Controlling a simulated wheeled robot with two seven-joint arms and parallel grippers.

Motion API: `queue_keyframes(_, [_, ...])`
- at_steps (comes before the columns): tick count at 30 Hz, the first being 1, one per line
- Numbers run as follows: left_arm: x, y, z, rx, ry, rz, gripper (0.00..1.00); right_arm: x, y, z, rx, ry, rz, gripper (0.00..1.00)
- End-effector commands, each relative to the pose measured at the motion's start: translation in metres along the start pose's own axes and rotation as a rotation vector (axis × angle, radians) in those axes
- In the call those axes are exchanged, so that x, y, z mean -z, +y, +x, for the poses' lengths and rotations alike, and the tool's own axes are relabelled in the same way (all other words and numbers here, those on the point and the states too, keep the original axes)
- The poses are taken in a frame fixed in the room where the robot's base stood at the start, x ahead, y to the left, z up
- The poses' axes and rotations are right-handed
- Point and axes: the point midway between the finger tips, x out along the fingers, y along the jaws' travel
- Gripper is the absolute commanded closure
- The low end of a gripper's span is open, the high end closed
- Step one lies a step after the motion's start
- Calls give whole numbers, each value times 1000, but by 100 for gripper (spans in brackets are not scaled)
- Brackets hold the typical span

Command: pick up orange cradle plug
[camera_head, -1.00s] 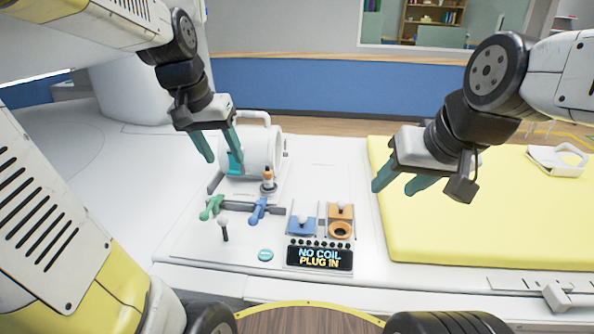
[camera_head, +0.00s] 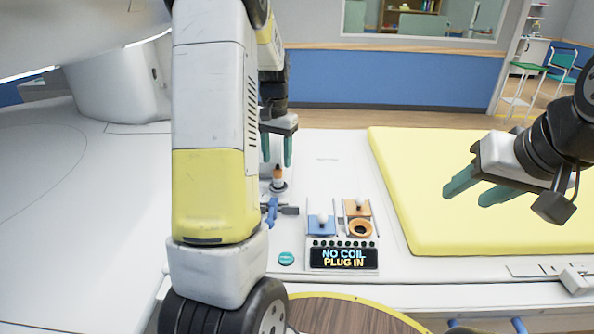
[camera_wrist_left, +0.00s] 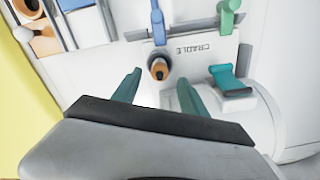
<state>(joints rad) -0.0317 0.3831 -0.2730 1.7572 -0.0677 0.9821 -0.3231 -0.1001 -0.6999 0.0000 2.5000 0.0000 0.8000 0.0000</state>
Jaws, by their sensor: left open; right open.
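The orange cradle plug (camera_head: 278,173) stands upright on its base on the white panel. In the left wrist view the plug (camera_wrist_left: 158,69), orange with a dark centre, sits below the CRADLE label. My left gripper (camera_head: 277,160) is open and appears above and behind the plug in the head view. In the left wrist view its two fingers (camera_wrist_left: 157,92) are apart, with the plug showing between and beyond their tips; nothing is held. My right gripper (camera_head: 468,192) is open and empty over the yellow pad.
A blue lever (camera_head: 271,210) is just in front of the plug; a green lever (camera_wrist_left: 229,14) shows in the wrist view. Blue (camera_head: 321,226) and orange (camera_head: 358,208) sockets lie right, behind a display (camera_head: 343,257) reading NO COIL PLUG IN. The yellow pad (camera_head: 440,235) is clear.

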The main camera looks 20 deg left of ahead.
Motion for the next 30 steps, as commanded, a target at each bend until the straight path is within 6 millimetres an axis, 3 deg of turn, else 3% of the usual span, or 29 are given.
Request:
queue_keyframes(10, [4,1,48,-1,0,-1,49,0,0,0,0,0,0,54])
queue_keyframes(20, [4,1,55,0,3,-1,49,0,0,0,0,0,0,54])
queue_keyframes(28, [4,1,55,0,3,-1,100,0,0,0,0,0,0,54])
queue_keyframes(30, [4,1,55,0,3,-1,100,0,0,0,0,0,0,54])
